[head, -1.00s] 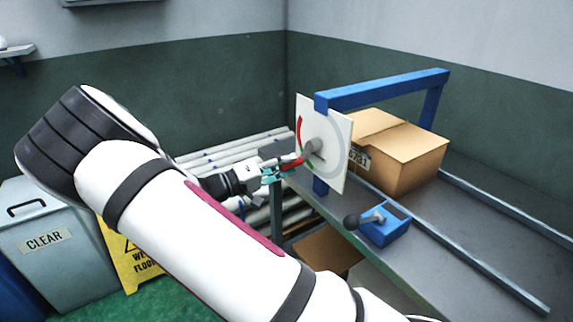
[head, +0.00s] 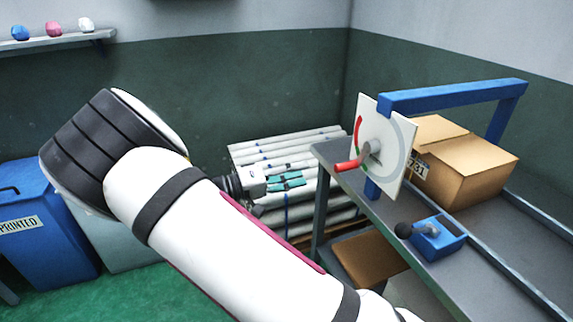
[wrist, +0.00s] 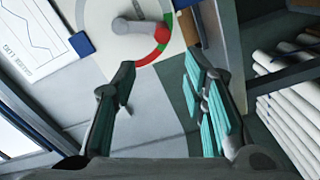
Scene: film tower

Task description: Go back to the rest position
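My gripper (head: 288,181) is in front of the stacked white rolls in the head view, left of the dial plate and apart from it. In the wrist view its teal-padded fingers (wrist: 165,108) are spread, with nothing between them. The white dial plate (head: 397,158) has a grey crank with a red handle (head: 347,166) and a red and green arc. In the wrist view the dial plate (wrist: 98,45) lies beyond the fingertips, its crank clear of them.
The dial hangs on a blue frame (head: 455,94) over a grey bench (head: 340,180). A cardboard box (head: 470,170) and a blue lever unit (head: 437,238) sit on the bench. White rolls (head: 262,150) are stacked behind my gripper. A blue bin (head: 45,240) stands at left.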

